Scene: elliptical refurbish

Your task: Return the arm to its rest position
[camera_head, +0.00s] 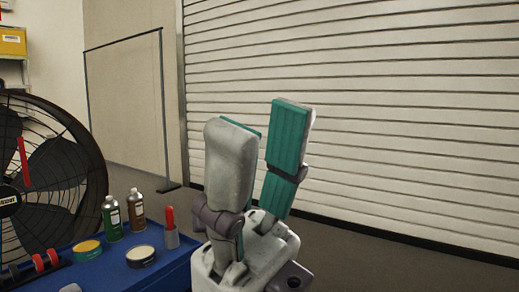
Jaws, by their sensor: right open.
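My right gripper (262,130) stands in the lower middle of the head view, fingers pointing up. Its two fingers have grey-white backs and green ribbed pads. They are apart, with nothing between them. The gripper is in front of the floor and the shutter, just to the right of a blue cart top (179,263). My left gripper is not in view.
On the cart stand a green bottle (112,219), a brown bottle (136,212), a red-handled tool (170,222) and two round tins, one yellow-topped (87,247), one pale-topped (140,254). A large black fan (50,170) is at left. A roller shutter (400,120) closes the back; floor is free at right.

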